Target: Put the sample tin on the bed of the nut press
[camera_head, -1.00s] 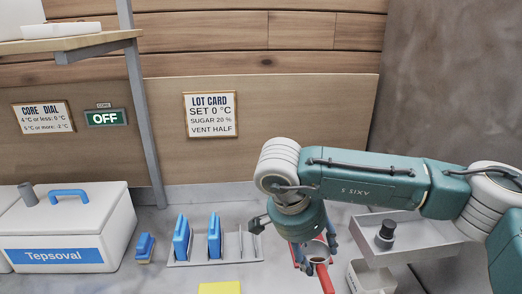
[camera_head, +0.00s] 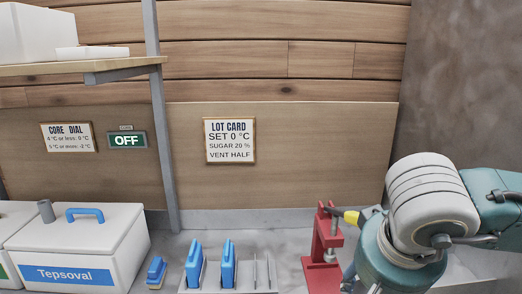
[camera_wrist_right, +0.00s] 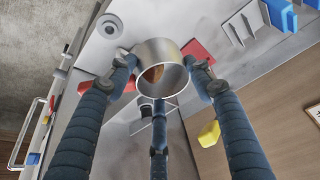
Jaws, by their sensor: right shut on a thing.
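The sample tin (camera_wrist_right: 160,68) is a bare metal cylinder in the right wrist view, with something brown showing inside its mouth. My right gripper (camera_wrist_right: 165,62) is shut around it, with fingers on both sides. The nut press (camera_head: 322,262) is a red frame with a dark lever ending in a yellow grip (camera_head: 351,217), at the lower right of the head view. My right wrist is beside it on the right and hides the fingertips and tin there. Red parts (camera_wrist_right: 200,52) show behind the tin in the wrist view; contact with the bed cannot be told. My left gripper is out of view.
A rack (camera_head: 262,279) with blue-handled pieces (camera_head: 228,265) stands left of the press. A blue brush (camera_head: 156,272) and a white Tepsoval box (camera_head: 85,245) stand further left. A shelf (camera_head: 60,70) overhangs the left side. The lot card (camera_head: 229,140) hangs on the back wall.

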